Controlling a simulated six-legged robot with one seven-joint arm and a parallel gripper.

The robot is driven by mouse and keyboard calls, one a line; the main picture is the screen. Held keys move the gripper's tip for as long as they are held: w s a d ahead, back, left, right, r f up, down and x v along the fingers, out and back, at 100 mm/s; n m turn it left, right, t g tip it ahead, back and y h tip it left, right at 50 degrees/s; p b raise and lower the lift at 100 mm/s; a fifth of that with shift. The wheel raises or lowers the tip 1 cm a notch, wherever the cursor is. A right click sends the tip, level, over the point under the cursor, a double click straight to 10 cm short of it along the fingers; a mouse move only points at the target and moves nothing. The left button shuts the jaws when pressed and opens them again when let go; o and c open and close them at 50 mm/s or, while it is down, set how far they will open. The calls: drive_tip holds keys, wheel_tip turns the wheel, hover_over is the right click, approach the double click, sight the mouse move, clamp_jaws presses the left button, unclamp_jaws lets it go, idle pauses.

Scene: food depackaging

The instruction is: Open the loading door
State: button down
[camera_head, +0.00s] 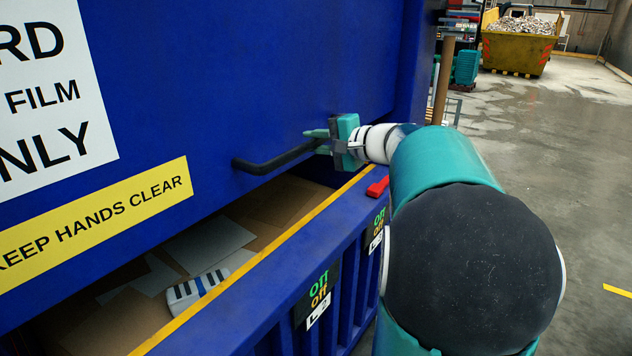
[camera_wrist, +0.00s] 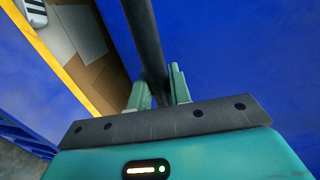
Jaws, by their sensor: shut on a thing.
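The loading door (camera_head: 235,75) is a large blue panel with white and yellow signs. Its lower edge stands above the yellow-edged sill, leaving a gap. A black bar handle (camera_head: 268,163) runs along the lower part of the door. My gripper (camera_head: 322,140) is at the right end of the handle, with its green fingers around the bar. In the wrist view, the handle (camera_wrist: 147,35) passes between the two fingers of my gripper (camera_wrist: 158,86), and they are shut on it. The inner finger contact is partly hidden.
Flattened cardboard and paper (camera_head: 210,245) lie inside the opening behind the yellow edge (camera_head: 255,260). A red piece (camera_head: 377,187) sits on the sill at right. A yellow skip (camera_head: 517,50) stands far back, with open concrete floor (camera_head: 560,120) at right.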

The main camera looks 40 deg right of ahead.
wheel_tip(320, 180, up, 14)
drive_tip(key=shift+f, duration=0.15)
drive_tip(key=c, duration=1.3)
unclamp_jaws()
drive_tip(key=shift+s, duration=0.1)
drive_tip(key=shift+f, duration=0.15)
drive_tip(key=v, duration=1.3)
drive_tip(key=shift+s+d, duration=0.15)
drive_tip(key=shift+s, duration=0.1)
